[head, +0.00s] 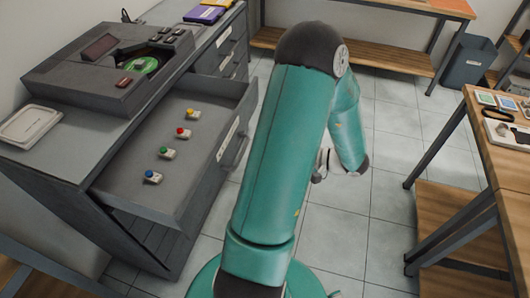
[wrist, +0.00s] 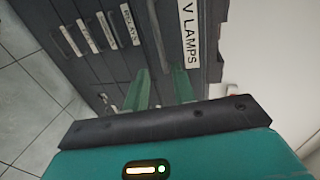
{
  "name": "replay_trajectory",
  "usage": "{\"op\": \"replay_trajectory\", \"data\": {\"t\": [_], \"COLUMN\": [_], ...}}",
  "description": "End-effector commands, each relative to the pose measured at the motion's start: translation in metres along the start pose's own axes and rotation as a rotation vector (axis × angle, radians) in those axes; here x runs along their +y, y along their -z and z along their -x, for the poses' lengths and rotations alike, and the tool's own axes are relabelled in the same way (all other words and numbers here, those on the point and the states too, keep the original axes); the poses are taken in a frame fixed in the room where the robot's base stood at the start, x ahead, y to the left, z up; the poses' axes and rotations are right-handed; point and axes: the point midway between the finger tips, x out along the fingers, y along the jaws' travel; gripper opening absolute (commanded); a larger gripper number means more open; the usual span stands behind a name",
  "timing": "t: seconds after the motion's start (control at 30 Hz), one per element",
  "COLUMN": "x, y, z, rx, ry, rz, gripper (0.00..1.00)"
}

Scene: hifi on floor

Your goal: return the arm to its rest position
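My teal arm rises through the middle of the head view and bends over at a dark elbow, with the forearm hanging down behind it. My gripper (wrist: 160,82) shows in the wrist view as two green fingers standing apart, with nothing visible between them. They point toward the labelled drawer fronts (wrist: 110,35) of a dark cabinet; I cannot tell how far off these are. In the head view the gripper is mostly hidden behind my arm.
An open drawer (head: 125,188) at left holds several small parts with coloured tops. A grey device (head: 110,65) with a green disc and a pale tray (head: 30,125) stand on the cabinet. A wooden table (head: 495,140) stands at right, a bin (head: 465,62) behind. Tiled floor (head: 395,200) lies clear between.

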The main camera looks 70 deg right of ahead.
Motion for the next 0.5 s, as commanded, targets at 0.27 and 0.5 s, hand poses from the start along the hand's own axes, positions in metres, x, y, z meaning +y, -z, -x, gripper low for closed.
{"op": "replay_trajectory", "data": {"t": [0.27,0.5], "x": [-0.0001,0.0], "y": [-0.0002,-0.0002], "z": [0.0133,0.0129], "rx": [-0.001,-0.001], "ry": [0.0,0.0], "rz": [0.0,0.0], "gripper": [0.26,0.26]}}
